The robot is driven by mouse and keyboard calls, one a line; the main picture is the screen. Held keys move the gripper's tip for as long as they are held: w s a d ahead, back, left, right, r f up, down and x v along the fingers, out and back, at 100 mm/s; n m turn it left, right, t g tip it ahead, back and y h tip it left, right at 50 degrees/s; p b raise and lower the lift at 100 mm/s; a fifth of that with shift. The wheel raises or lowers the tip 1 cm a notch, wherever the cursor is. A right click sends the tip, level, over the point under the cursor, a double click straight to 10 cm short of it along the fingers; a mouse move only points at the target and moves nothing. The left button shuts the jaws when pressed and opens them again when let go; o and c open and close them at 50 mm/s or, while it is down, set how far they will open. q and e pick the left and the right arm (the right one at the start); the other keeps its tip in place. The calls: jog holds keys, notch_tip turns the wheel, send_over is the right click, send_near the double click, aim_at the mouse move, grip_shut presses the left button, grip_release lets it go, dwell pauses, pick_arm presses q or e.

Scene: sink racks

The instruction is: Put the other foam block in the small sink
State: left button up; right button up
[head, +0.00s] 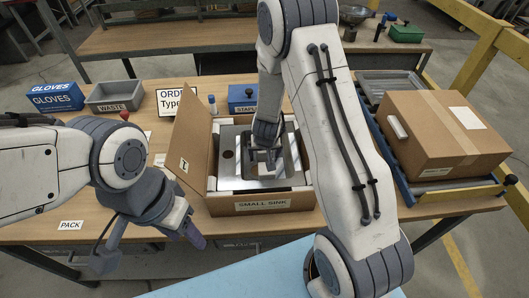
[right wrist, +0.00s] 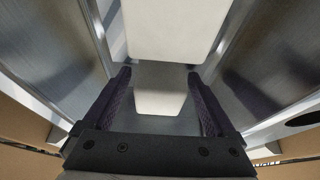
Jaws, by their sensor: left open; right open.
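The small sink (head: 230,140) is a grey metal basin in an open cardboard box (head: 222,204) labelled SMALL SINK. My right gripper (head: 264,160) reaches down into the basin. In the right wrist view, my right gripper (right wrist: 160,88) is open. One pale foam block (right wrist: 158,100) shows between and below its fingers; I cannot tell whether they touch it. Another pale foam block (right wrist: 175,30) lies beyond the fingertips, between the basin's metal walls. The arm hides part of the basin in the head view. My left gripper (head: 188,236) is open and empty at the table's front edge.
A raised box flap (head: 186,145) stands left of the sink. A closed carton (head: 440,125) sits on rollers at right. A grey WASTE bin (head: 114,95), a GLOVES box (head: 54,97) and a blue STAPLES box (head: 240,97) stand behind. The front-left tabletop is mostly clear.

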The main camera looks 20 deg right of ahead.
jog(key=p+v, duration=0.6)
jog(key=v, duration=0.6)
jog(key=s+a+r+n+g+y, duration=0.1)
jog(key=s+a+r+n+y, duration=0.15)
jog(key=s+a+r, duration=0.4)
jog(key=s+a+r+n+g+y, duration=0.1)
jog(key=s+a+r+n, duration=0.25)
jog(key=a, duration=0.55)
jog(key=s+r+n+g, duration=0.1)
jog(key=s+r+n, duration=0.1)
jog(key=s, duration=0.5)
jog(key=s+d+r+n+g+h, duration=0.1)
jog(key=s+r, duration=0.3)
jog(key=s, duration=0.4)
jog(key=shift+n, duration=0.8)
jog(key=shift+r, duration=0.15)
